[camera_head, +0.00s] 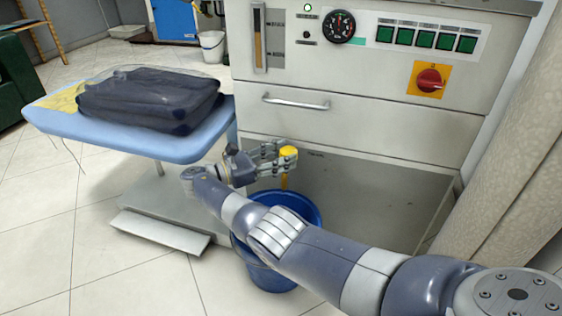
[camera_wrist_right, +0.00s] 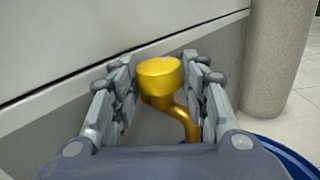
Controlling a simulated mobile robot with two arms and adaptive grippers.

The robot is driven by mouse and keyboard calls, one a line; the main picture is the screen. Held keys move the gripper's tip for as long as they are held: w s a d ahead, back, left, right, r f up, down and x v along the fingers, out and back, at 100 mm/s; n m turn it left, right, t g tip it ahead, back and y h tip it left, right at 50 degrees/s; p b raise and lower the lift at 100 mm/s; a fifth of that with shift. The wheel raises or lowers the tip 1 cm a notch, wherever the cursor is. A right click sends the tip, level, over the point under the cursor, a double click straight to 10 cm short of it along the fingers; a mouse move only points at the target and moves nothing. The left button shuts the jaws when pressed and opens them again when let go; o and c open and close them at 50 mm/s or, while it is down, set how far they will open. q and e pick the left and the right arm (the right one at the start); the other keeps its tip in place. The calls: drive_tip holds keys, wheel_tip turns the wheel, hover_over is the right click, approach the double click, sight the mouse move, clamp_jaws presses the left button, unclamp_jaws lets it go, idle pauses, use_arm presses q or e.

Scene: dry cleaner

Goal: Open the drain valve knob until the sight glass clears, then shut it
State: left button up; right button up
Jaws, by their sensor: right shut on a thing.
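The yellow drain valve knob (camera_head: 289,151) sits low on the front of the pale machine, with a bent yellow pipe (camera_head: 284,181) below it. My right gripper (camera_head: 277,155) has its fingers around the knob. In the right wrist view the knob (camera_wrist_right: 160,74) is between the two fingers of the gripper (camera_wrist_right: 162,82), and the golden pipe (camera_wrist_right: 184,120) curves down to the right. The sight glass (camera_head: 259,37) is the upright strip at the panel's upper left. It looks amber-brown over much of its length. My left gripper is not in view.
A blue bucket (camera_head: 309,208) stands on the floor below the pipe, partly behind my right arm. A blue-topped table (camera_head: 130,143) with a dark wrapped bundle (camera_head: 150,98) is to the left. A drawer handle (camera_head: 296,101) juts out above the knob.

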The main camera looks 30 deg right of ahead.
drive_tip(key=shift+w+r, duration=0.1)
drive_tip(key=shift+w, duration=0.05)
drive_tip(key=o, duration=1)
